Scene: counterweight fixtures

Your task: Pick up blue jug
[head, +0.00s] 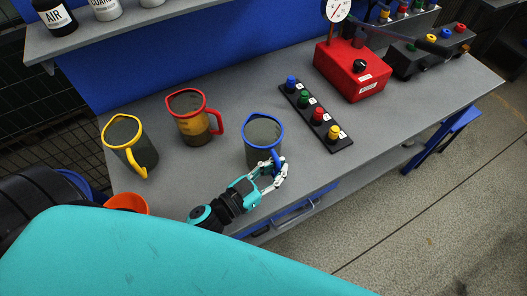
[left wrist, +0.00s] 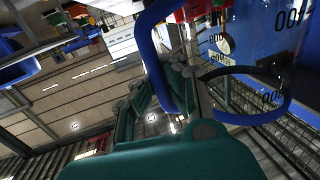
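The blue jug (head: 262,130) is a clear grey measuring jug with a blue rim and handle, upright on the grey bench. My left gripper (head: 274,169) is at its handle on the near right side, its fingers around the handle. In the left wrist view the blue handle (left wrist: 157,55) runs down between my left gripper's fingers (left wrist: 172,82), and the dark jug mouth shows at right. I cannot tell whether the fingers press on the handle. My right gripper is not in view.
A red-rimmed jug (head: 191,121) with amber contents and a yellow-rimmed jug (head: 124,133) stand to the left. A black strip with coloured knobs (head: 314,117) lies close to the right, with a red gauge box (head: 350,72) behind. An orange container (head: 126,202) is at lower left.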

